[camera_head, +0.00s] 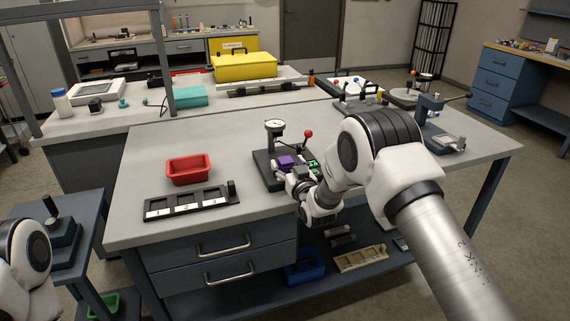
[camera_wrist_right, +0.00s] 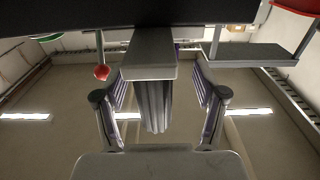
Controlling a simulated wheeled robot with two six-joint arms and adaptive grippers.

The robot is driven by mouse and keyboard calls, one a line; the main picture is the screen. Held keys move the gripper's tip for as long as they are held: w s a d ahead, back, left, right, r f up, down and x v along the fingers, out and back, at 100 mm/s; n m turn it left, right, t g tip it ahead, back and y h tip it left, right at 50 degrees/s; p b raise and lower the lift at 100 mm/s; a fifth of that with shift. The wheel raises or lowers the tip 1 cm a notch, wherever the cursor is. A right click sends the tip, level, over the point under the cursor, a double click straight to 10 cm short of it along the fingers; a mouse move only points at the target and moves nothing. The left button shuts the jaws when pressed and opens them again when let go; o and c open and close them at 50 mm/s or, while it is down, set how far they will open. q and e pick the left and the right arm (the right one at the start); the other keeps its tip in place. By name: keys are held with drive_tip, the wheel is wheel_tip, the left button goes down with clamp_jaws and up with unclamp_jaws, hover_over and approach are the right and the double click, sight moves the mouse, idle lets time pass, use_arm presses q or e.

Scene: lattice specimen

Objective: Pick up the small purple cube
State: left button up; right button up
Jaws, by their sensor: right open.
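A purple block (camera_head: 286,161), which looks like the small purple cube, shows on the dark test stand (camera_head: 264,178) below its round dial, just beyond my right gripper (camera_head: 291,169). In the right wrist view, my right gripper (camera_wrist_right: 158,75) has its two fingers apart. A grey block with a ridged face (camera_wrist_right: 153,105) shows between the fingers, and I cannot tell whether they touch it. Purple tints show on the inner finger faces, but the cube is not clear there. My left gripper is out of view; only part of my left arm shows at lower left.
A red bin (camera_head: 188,170) and a black tray with numbered slots (camera_head: 190,203) stand left of the stand. The stand's red-knobbed lever (camera_head: 308,134) rises near my right gripper. A green-marked item (camera_head: 313,165) sits close by.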

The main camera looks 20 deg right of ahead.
drive_tip(key=shift+w+d+f, duration=0.15)
drive_tip(key=shift+w, duration=0.7)
drive_tip(key=c, duration=1)
